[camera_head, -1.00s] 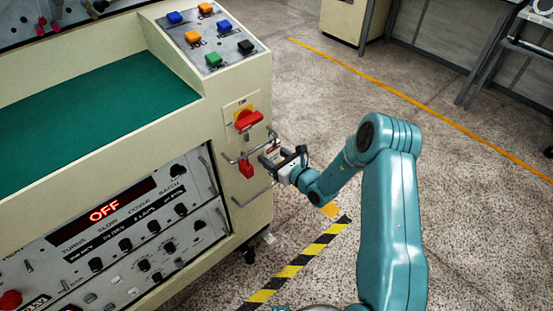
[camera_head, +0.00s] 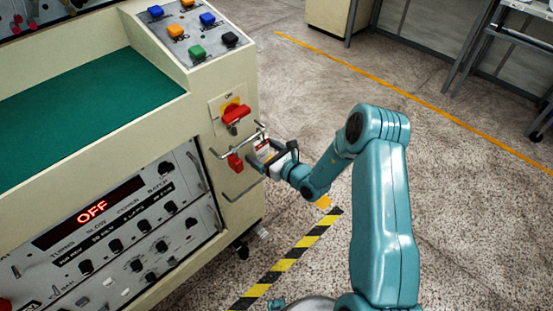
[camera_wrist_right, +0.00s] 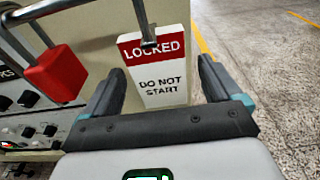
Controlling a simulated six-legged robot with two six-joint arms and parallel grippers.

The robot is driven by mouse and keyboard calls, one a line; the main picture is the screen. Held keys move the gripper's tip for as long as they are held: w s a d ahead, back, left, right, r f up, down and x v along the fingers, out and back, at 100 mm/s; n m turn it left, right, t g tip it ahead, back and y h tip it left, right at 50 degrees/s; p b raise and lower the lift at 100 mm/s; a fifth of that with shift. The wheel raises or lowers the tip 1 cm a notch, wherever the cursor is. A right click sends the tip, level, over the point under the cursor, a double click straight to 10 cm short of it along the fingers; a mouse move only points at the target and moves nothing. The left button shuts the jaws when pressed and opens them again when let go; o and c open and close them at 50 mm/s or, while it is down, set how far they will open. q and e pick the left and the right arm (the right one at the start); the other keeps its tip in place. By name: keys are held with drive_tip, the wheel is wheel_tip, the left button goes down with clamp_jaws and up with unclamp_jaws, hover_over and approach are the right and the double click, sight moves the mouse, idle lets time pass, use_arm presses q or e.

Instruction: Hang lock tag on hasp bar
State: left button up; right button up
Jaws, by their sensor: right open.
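The red and white lock tag (camera_wrist_right: 153,76), printed LOCKED DO NOT START, hangs from the end of the metal hasp bar (camera_wrist_right: 75,8) in the right wrist view. In the head view the small tag (camera_head: 262,149) is beside the right end of the hasp bar (camera_head: 245,143), below the red rotary switch (camera_head: 235,113). My right gripper (camera_wrist_right: 160,68) is open, with one finger on each side of the tag and gaps between. It also shows in the head view (camera_head: 272,157). My left gripper is out of view.
A red padlock (camera_wrist_right: 55,74) hangs left of the tag, also visible in the head view (camera_head: 235,162). A metal handle (camera_head: 243,190) sticks out below it on the cream machine (camera_head: 232,205). The floor right of the machine is clear around my arm.

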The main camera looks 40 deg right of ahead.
drive_tip(key=s+d+r+p, duration=0.1)
drive_tip(key=s+r, duration=0.1)
drive_tip(key=s, duration=1.3)
drive_tip(key=s+a+f+n+g+y, duration=0.2)
drive_tip(key=s+a+n+g+y, duration=0.15)
drive_tip(key=a, duration=0.35)
drive_tip(key=s+a+f+n+g+y, duration=0.1)
drive_tip(key=s+a+n+g+y, duration=0.2)
drive_tip(key=a, duration=0.4)
drive_tip(key=s+a+f+n+g+y, duration=0.15)
drive_tip(key=a+n+g+y, duration=0.25)
drive_tip(key=a, duration=0.4)
drive_tip(key=s+a+f+n+g+h, duration=0.2)
drive_tip(key=s+f+n+g+h, duration=0.65)
drive_tip(key=n, duration=0.75)
drive_tip(key=w+a+n+t+p, duration=0.2)
drive_tip(key=w+a+n+t, duration=0.1)
drive_tip(key=n, duration=0.4)
wheel_tip(320, 180, up, 12)
drive_tip(key=p, duration=1.1)
drive_tip(key=shift+d+y+p, duration=0.15)
drive_tip(key=shift+y+p, duration=0.15)
drive_tip(key=shift+p, duration=0.05)
